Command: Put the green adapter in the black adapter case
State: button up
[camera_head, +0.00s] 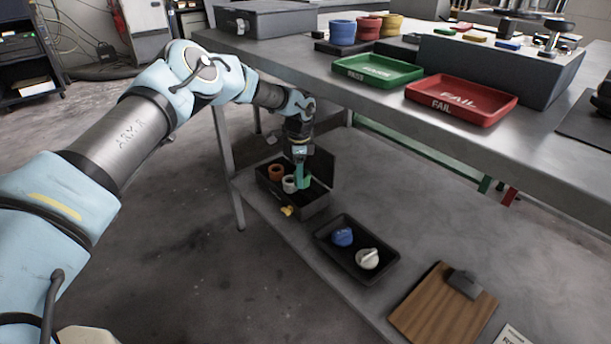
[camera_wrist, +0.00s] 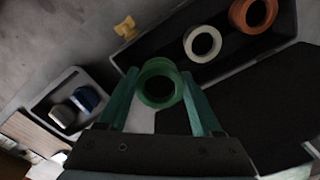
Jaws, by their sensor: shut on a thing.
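My gripper (camera_head: 301,158) points down over the open black adapter case (camera_head: 312,206) on the lower shelf. It is shut on the green adapter (camera_head: 304,180), a short ring. In the wrist view the green adapter (camera_wrist: 146,72) sits between the two teal fingers (camera_wrist: 158,85), overlapping one end of the case (camera_wrist: 163,42). I cannot tell whether it touches the case. An orange adapter (camera_head: 276,171) and a white adapter (camera_head: 289,184) stand in the case; the wrist view shows the orange one (camera_wrist: 236,16) and the white one (camera_wrist: 190,45) apart from the green one.
The case's raised lid (camera_head: 322,169) stands behind. A small yellow piece (camera_head: 287,211) is at the case's front. A black tray (camera_head: 341,261) with blue and white knobs and a wooden board (camera_head: 430,310) lie rightward. The upper bench (camera_head: 330,92) overhangs the shelf.

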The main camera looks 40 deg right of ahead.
jog(key=shift+s+d+r, duration=0.25)
jog(key=shift+s+d, duration=0.2)
jog(key=shift+s, duration=0.2)
jog(key=shift+s+d+f+b, duration=0.15)
jog(key=shift+f+b, duration=0.25)
jog(key=shift+f, duration=0.2)
jog(key=shift+w+a+f+b, duration=0.1)
jog(key=shift+f+b, duration=0.6)
jog(key=shift+f, duration=0.75)
jog(key=shift+w+a+f+b, duration=0.1)
jog(key=shift+f+b, duration=0.55)
jog(key=shift+f, duration=0.75)
jog(key=o, duration=1.5)
jog(key=shift+c, duration=0.2)
